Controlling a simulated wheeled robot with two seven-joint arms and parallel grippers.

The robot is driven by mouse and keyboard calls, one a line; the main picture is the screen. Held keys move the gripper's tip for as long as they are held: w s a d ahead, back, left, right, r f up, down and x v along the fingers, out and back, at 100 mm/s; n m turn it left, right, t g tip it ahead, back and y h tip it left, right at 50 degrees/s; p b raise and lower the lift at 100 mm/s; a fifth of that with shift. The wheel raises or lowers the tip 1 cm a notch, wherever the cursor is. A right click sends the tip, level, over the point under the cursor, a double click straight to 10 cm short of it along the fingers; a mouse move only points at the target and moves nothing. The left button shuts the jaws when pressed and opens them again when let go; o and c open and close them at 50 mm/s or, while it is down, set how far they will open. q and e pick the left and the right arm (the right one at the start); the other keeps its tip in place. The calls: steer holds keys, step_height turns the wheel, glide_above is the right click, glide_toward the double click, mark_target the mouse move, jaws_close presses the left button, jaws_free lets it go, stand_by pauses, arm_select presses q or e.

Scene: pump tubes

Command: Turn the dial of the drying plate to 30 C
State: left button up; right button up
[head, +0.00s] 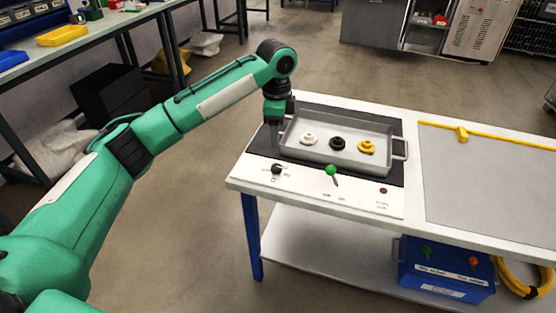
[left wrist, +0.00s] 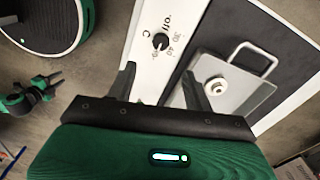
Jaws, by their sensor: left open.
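The drying plate's dial (head: 277,169) is a small black knob on the white front panel. In the left wrist view the dial (left wrist: 160,41) has "off", "30", "40" and "C" printed around it. I cannot tell which mark its pointer is at. My left gripper (head: 273,150) points down just behind the dial, at the tray's left end. In the left wrist view the left gripper (left wrist: 160,80) is open and empty, with the dial ahead of its fingers and apart from them. The dark drying plate (head: 267,139) carries a grey metal tray (head: 350,123). My right gripper is out of view.
White (head: 308,139), black (head: 337,143) and yellow (head: 367,147) parts lie in the tray. A green-knobbed switch (head: 331,170) and a red lamp (head: 383,190) are right of the dial. A blue box (head: 445,270) stands on the lower shelf.

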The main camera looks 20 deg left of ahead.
mark_target(277, 166)
arm_select(q)
step_height(277, 166, down, 12)
steer(key=shift+b, duration=0.45)
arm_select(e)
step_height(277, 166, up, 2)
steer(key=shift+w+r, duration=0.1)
arm_select(q)
steer(key=c, duration=1)
